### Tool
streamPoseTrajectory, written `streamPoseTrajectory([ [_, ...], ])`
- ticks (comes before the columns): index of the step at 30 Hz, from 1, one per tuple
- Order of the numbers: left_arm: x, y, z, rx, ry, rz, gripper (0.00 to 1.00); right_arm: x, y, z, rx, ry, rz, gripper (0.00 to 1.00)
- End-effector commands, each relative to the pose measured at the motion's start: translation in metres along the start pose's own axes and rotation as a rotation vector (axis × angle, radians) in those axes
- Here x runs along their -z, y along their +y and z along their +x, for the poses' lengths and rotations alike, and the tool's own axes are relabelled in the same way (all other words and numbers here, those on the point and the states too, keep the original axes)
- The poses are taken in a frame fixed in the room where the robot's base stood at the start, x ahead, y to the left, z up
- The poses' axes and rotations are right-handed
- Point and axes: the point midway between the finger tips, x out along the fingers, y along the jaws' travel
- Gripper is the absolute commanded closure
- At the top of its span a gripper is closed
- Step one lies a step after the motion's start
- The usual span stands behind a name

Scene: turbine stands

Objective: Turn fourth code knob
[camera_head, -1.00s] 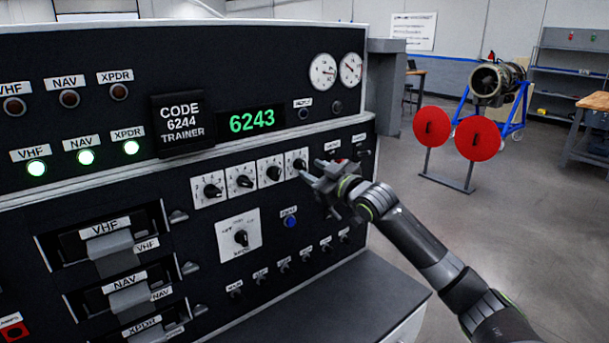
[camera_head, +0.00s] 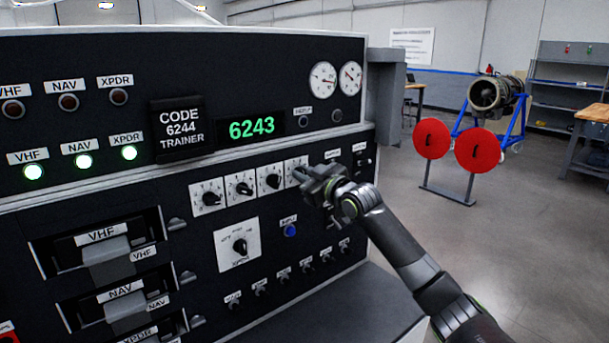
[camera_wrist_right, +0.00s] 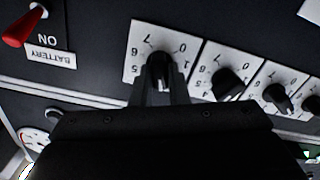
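The black fourth code knob (camera_wrist_right: 160,68) is on a white numbered dial plate (camera_wrist_right: 134,50), the rightmost of a row in the head view. My right gripper (camera_head: 299,176) is at this dial and partly hides it. In the right wrist view, its two fingers (camera_wrist_right: 162,88) reach up to the knob, close on both sides; whether they press on it is unclear. The green display (camera_head: 252,128) reads 6243. The card (camera_head: 181,128) above the panel reads CODE 6244 TRAINER. My left gripper is not in view.
The other code knobs (camera_head: 208,197) (camera_head: 241,187) (camera_head: 271,180) sit close beside the fourth. A red BATTERY switch (camera_wrist_right: 24,26) is on the dial's other side. A mode knob (camera_head: 240,245) and blue button (camera_head: 290,230) are below. Open floor lies right of the panel.

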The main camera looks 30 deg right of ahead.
Motion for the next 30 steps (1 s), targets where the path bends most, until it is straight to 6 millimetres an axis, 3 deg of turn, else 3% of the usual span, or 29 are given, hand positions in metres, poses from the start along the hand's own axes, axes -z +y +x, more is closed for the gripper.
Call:
streamPoseTrajectory([
  [14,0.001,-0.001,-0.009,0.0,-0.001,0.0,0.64,0.002,0.001,0.0,0.0,0.001,0.071,1.0],
  [30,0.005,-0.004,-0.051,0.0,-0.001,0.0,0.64,0.002,0.004,0.0,0.0,-0.002,0.474,1.0],
])
